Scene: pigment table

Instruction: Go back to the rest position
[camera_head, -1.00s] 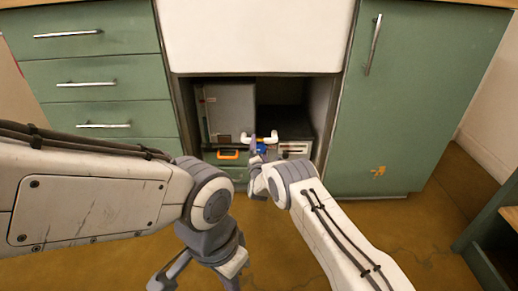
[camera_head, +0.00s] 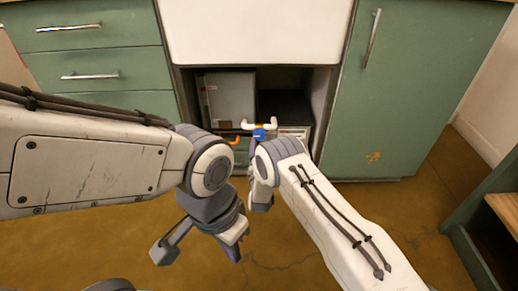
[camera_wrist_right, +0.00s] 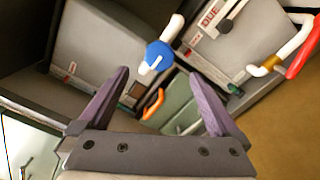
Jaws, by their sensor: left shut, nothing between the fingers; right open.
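My left gripper (camera_head: 200,255) hangs over the brown floor at the lower middle of the head view. It is shut, with nothing held. My right gripper shows in the wrist view (camera_wrist_right: 157,78) with its two purple fingers spread open and nothing between them. In the head view it is mostly hidden by my own right arm, in front of the cabinet niche. Beyond its fingertips, and apart from them, is a blue round part on a white handle (camera_wrist_right: 159,55).
The open niche (camera_head: 287,80) holds a grey box (camera_head: 230,95) and a lighter box. An orange handle (camera_wrist_right: 153,104) sits low there. Green drawers (camera_head: 90,50) stand left, a green door (camera_head: 425,90) right. A dark-green shelf unit (camera_head: 470,245) stands at the right edge. Floor between is clear.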

